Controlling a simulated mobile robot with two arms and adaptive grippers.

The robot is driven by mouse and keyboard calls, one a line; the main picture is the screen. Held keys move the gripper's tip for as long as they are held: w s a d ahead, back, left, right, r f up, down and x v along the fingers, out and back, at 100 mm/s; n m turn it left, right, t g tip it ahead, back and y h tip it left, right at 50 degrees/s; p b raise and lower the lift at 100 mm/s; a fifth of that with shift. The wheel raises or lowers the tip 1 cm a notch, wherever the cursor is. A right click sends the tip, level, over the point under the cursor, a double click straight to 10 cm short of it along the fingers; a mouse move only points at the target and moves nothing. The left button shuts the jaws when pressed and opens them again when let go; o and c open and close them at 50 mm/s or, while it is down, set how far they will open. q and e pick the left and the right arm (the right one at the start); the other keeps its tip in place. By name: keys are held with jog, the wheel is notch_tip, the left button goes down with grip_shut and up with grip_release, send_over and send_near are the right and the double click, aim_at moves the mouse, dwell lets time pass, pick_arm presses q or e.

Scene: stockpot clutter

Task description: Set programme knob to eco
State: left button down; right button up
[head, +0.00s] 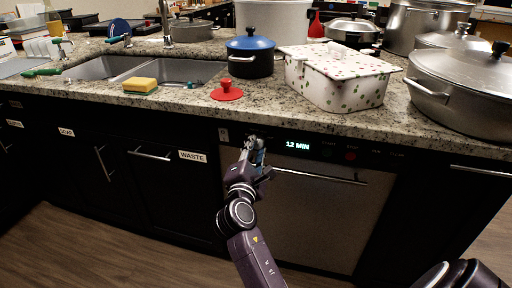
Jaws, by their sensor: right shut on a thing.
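The dishwasher (318,205) is built in under the counter, with a dark control strip (322,147) along its top. A lit display (297,146) on the strip seems to read "12 MIN". My right gripper (253,143) is at the left part of this strip, shut on what seems to be the programme knob. The gripper hides the knob, so its pointer and any eco mark cannot be read. My left gripper is not in view.
The dishwasher handle (318,175) runs just below and right of my right gripper. The granite counter above holds a red lid (227,92), a sponge (140,85), a blue-lidded pot (250,62), a spotted white box (335,90) and large steel pots (470,90).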

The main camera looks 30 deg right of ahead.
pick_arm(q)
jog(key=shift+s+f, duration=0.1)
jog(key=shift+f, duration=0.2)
pick_arm(e)
jog(key=o, duration=1.2)
jog(key=shift+c, duration=0.2)
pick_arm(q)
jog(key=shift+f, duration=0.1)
